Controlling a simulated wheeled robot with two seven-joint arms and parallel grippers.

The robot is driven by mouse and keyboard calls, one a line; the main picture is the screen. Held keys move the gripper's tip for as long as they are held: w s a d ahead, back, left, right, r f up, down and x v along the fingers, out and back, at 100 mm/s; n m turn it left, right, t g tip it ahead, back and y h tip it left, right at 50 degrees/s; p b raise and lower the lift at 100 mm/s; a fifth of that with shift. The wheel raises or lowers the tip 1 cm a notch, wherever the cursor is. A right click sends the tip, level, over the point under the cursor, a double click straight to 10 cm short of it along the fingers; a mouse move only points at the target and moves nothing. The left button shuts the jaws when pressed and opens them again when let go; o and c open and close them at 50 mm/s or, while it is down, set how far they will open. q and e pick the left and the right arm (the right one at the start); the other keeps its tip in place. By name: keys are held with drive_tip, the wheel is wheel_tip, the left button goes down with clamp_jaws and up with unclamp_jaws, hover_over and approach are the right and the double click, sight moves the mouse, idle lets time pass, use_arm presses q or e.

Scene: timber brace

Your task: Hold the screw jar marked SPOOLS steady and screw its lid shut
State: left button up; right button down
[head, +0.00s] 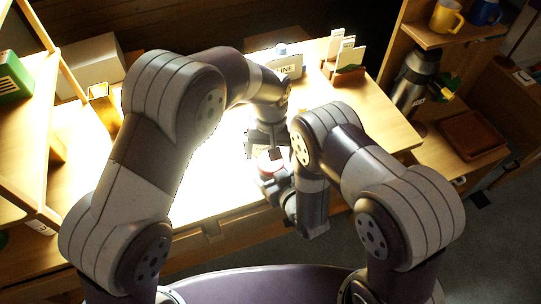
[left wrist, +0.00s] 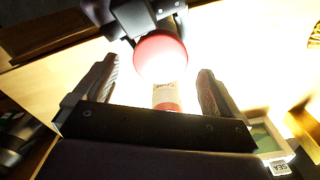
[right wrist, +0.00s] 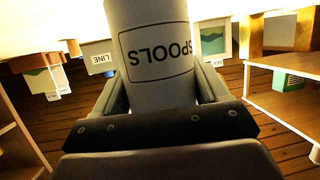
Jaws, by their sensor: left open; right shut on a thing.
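The screw jar (right wrist: 155,60) is a pale grey cylinder with a label reading SPOOLS in the right wrist view. My right gripper (right wrist: 155,100) is shut on its body. In the head view my arms hide most of the jar. The red round lid (left wrist: 161,56) shows at the jar in the left wrist view and as a small red patch in the head view (head: 270,163). I cannot tell how far it is screwed on. My left gripper (left wrist: 155,85) is open, with its fingers apart and the lid ahead between and beyond the tips, not gripped.
A container marked LINE (head: 287,68) and a card holder (head: 345,70) stand at the table's back. A small item with a white and red label (left wrist: 166,96) lies beyond my left fingers. A flask (head: 413,78) stands on the right.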

use_arm(q)
drive_tip(key=shift+r, duration=0.65)
drive_tip(key=shift+c, duration=0.4)
drive_tip(key=r+n, duration=0.1)
drive_tip(key=n, duration=0.1)
drive_tip(key=r+n, duration=0.2)
drive_tip(key=shift+w+d+n, duration=0.15)
drive_tip(key=shift+w+n, duration=0.05)
drive_tip(key=shift+n, duration=0.1)
drive_tip(key=shift+s+r+n, duration=0.1)
drive_tip(key=shift+r+n, duration=0.15)
drive_tip(key=shift+n, duration=0.95)
drive_tip(key=n, duration=0.2)
drive_tip(key=shift+s+n, duration=0.15)
drive_tip(key=shift+n, duration=0.25)
